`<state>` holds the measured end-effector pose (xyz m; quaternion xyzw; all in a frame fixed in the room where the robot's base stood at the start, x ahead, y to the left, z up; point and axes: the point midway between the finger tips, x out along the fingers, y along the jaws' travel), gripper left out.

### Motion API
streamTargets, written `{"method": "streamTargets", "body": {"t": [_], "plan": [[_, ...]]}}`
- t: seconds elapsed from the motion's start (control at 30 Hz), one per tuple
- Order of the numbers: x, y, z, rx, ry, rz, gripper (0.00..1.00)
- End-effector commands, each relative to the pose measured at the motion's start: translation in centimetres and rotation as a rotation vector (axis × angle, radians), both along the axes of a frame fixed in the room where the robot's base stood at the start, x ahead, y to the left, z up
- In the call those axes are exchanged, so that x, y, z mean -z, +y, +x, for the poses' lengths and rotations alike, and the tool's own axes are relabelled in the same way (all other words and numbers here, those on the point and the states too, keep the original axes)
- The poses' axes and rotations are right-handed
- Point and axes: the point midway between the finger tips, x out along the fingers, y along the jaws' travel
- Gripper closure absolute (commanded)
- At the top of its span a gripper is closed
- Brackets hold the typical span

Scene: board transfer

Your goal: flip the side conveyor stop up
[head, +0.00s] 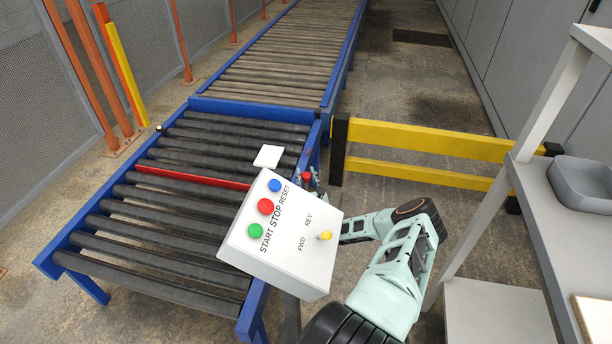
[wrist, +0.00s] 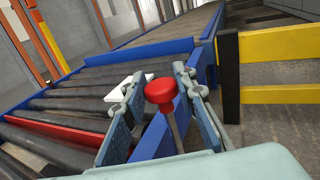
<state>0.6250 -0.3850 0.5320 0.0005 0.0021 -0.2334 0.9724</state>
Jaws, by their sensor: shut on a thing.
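A red ball knob (wrist: 163,91) on a thin metal stem stands at the conveyor's side rail. It also shows in the head view (head: 306,177), just beyond the control box. My gripper (wrist: 158,82) has one finger on each side of the knob and stem and is shut on this lever. In the head view my gripper is mostly hidden behind the control box. A red bar (head: 190,178) lies across the side conveyor between the dark rollers, looking low, about level with them. It also shows in the wrist view (wrist: 55,130).
A white control box (head: 285,235) with coloured buttons and a yellow switch stands close to my arm. A white square plate (head: 268,156) is just beyond it. A yellow barrier (head: 430,140) and grey shelves (head: 565,215) are at the right. A longer conveyor (head: 275,60) runs away behind.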

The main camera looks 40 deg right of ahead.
Motion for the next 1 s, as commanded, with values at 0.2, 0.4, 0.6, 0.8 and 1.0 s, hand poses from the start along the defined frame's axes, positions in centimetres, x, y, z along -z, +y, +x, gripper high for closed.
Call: {"method": "streamTargets", "body": {"t": [0.2, 0.4, 0.6, 0.8, 1.0], "plan": [[-3.4, 0.0, 0.1, -0.001, -0.005, -0.003, 1.00], [-4.1, 0.0, 0.1, 0.000, -0.006, -0.003, 1.00], [-4.1, -0.1, 0.1, 0.001, -0.009, -0.005, 1.00], [-4.0, 0.0, 0.1, 0.000, -0.008, -0.004, 0.58], [-3.9, 0.0, 0.0, 0.000, -0.005, -0.003, 0.57]]}}
